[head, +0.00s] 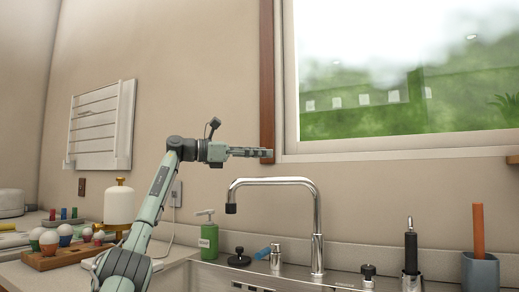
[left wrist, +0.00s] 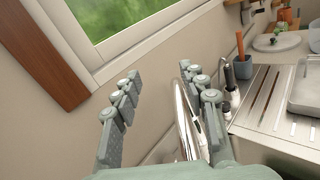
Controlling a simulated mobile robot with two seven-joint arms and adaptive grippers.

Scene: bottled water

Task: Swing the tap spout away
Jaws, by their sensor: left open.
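The chrome tap has a long horizontal spout (head: 275,181) that points left, with a black nozzle (head: 231,208) at its end. Its upright column (head: 317,235) stands behind the sink. My left gripper (head: 264,153) is open and empty, above the spout in the head view, with its fingers pointing right. In the left wrist view, my left gripper (left wrist: 160,88) has its fingers spread apart, and the chrome tap pipe (left wrist: 181,115) shows beside the right finger, partly hidden by it. I cannot tell whether they touch. My right gripper is not in view.
Behind the sink (head: 205,280) stand a green soap bottle (head: 209,241), a dark knob (head: 368,272) and a black-handled brush (head: 411,250). A blue-grey holder (head: 480,271) stands at right. The window ledge (head: 400,149) lies above. The draining board (left wrist: 265,110) is clear in part.

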